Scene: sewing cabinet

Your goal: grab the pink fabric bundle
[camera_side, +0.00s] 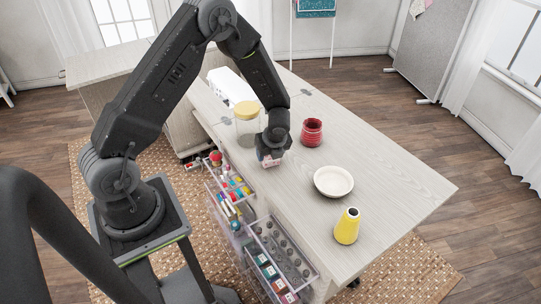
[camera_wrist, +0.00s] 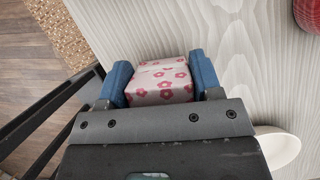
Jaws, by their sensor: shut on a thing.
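The pink fabric bundle (camera_wrist: 160,82) is pale pink with darker pink flowers. In the wrist view it sits between the two blue fingers of my gripper (camera_wrist: 161,80), which are shut on it from both sides. In the side view my gripper (camera_side: 269,160) is at the table's near edge, above the drawers, and part of the bundle (camera_side: 270,162) shows below it. I cannot tell whether the bundle touches the table top.
A red ribbed jar (camera_side: 312,133), a white bowl (camera_side: 333,181) and a yellow cone (camera_side: 347,227) stand on the table (camera_side: 400,180) to the right. A glass jar with a yellow lid (camera_side: 246,125) stands behind my gripper. Open drawers (camera_side: 283,262) with sewing supplies jut out below.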

